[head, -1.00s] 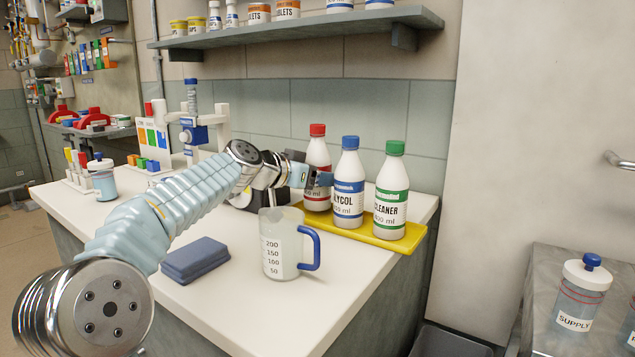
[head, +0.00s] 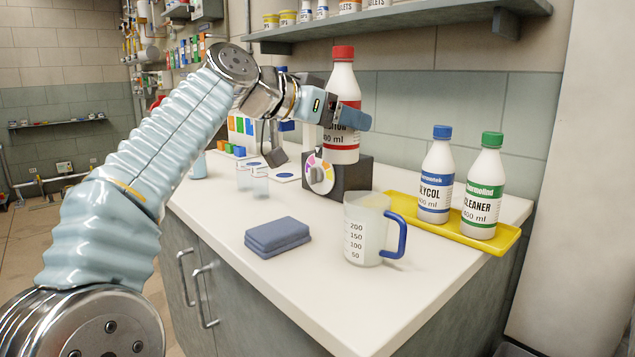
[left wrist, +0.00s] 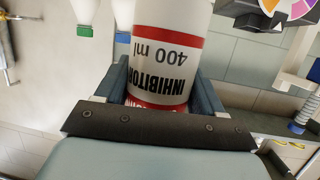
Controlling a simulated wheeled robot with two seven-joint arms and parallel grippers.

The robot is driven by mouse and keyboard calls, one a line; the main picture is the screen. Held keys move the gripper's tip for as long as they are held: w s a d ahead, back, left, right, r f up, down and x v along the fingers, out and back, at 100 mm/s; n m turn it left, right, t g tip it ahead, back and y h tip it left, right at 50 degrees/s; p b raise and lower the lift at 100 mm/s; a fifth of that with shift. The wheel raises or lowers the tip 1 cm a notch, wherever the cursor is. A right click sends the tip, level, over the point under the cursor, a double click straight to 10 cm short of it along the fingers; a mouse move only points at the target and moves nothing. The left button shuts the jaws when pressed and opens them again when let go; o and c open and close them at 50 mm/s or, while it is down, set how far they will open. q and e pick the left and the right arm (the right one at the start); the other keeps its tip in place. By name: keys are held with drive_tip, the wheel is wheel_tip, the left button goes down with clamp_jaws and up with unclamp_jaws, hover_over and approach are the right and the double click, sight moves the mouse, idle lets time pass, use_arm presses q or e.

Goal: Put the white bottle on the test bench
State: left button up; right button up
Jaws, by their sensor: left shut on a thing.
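My left gripper (head: 340,113) is shut on a white bottle (head: 342,82) with a red cap. The bottle is upright, raised off the white worktop (head: 315,295), and overlaps a dark box with a coloured dial (head: 320,174) in the head view. In the left wrist view the bottle (left wrist: 165,60) shows upside down between the fingers, with its label reading INHIBITOR, 400 ml. A blue-capped bottle (head: 437,175) and a green-capped bottle (head: 484,188) stand on a yellow tray (head: 507,241). My right gripper is not in view.
A measuring jug (head: 366,230) with a blue handle and a folded blue cloth (head: 277,237) lie in front of the dial box. Clear glassware (head: 252,180) stands left of it. A wall shelf (head: 400,28) hangs above. The front of the worktop is clear.

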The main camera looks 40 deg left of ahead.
use_arm(q)
drive_tip(key=s+a+n+y+b, duration=0.25)
drive_tip(key=s+a, duration=0.25)
drive_tip(key=s, duration=0.7)
drive_tip(key=shift+y, duration=0.45)
drive_tip(key=w+a+f, duration=0.2)
drive_tip(key=a+f, duration=0.1)
drive_tip(key=f, duration=0.1)
drive_tip(key=w+a+f, duration=0.3)
drive_tip(key=a+f, duration=0.1)
drive_tip(key=w+a+f, duration=0.2)
drive_tip(key=a+f, duration=0.1)
drive_tip(key=f, duration=0.1)
drive_tip(key=shift+w+a+f, duration=0.15)
drive_tip(key=shift+w+a, duration=0.15)
drive_tip(key=shift+w, duration=0.05)
drive_tip(key=shift+f, duration=0.45)
drive_tip(key=shift+d, duration=0.1)
drive_tip(key=shift+b, duration=0.35)
